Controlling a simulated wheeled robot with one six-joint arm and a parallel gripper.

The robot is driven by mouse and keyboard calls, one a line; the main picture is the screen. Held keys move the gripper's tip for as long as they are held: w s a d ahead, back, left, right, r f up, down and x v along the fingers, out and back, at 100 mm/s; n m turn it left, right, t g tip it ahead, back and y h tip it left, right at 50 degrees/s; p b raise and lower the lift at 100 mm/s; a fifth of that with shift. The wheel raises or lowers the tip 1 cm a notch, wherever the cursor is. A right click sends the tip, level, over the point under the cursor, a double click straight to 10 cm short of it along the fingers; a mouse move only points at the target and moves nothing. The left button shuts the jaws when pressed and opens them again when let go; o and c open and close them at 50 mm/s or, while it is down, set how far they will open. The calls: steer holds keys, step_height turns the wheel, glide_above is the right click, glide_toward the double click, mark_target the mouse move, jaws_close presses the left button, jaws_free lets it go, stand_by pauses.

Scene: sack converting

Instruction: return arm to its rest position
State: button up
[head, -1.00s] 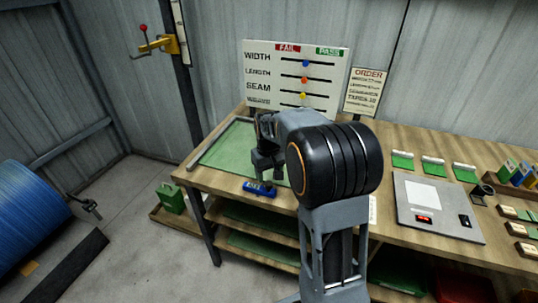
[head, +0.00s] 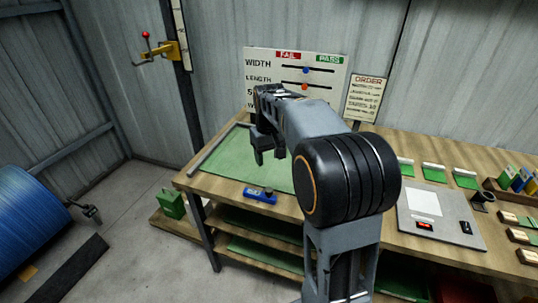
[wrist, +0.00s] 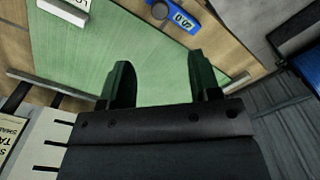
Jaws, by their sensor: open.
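My gripper (head: 268,155) hangs over the green mat (head: 224,159) on the wooden table, above its surface. In the wrist view its two dark fingers (wrist: 165,85) are spread apart with nothing between them. The blue device with a small display (head: 260,194) lies at the table's front edge, apart from my gripper. It also shows at the top of the wrist view (wrist: 178,17). My arm covers part of the board and the table behind it.
A white board (head: 293,64) with sliders stands at the back, beside an order sign (head: 367,98). A grey scale (head: 433,231) and several small blocks are on the right.

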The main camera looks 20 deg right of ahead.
steer(key=s+a+f+t, duration=0.1)
steer(key=s+a, duration=0.2)
steer(key=s, duration=0.6)
steer(key=s+a+f+t+p, duration=0.1)
steer(key=s+a, duration=0.3)
steer(key=s, duration=0.5)
steer(key=shift+f+t, duration=0.5)
steer(key=shift+t, duration=0.3)
steer(key=shift+s+a, duration=0.1)
